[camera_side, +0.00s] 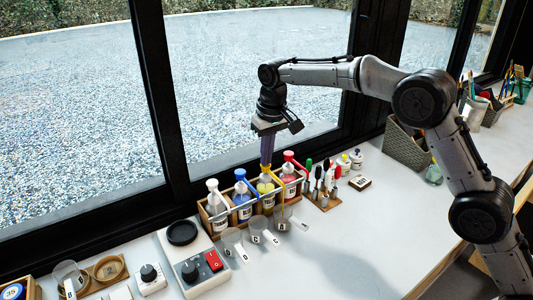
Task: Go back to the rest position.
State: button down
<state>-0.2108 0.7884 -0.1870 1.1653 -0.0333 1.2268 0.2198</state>
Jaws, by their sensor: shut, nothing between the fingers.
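My gripper (267,162) points straight down above the wooden rack of bottles (222,224). Its fingers are shut with nothing visible held between them. The fingertips are close over the bottle with yellow contents (265,186); I cannot tell whether they touch it. Beside it in the rack stand a bottle with blue contents (242,197), a pale bottle (216,207) at the left and a red-capped bottle (290,180) at the right.
Clear labelled cups (261,228) lie in front of the rack. A stirrer device (190,258) with a red switch stands at left. A stand of colored tools (322,192) and a grey basket (405,147) are to the right. The table's front (370,245) is clear.

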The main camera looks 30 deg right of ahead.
jog(key=shift+f, duration=0.35)
jog(key=shift+r, duration=1.1)
jog(key=shift+r, duration=1.5)
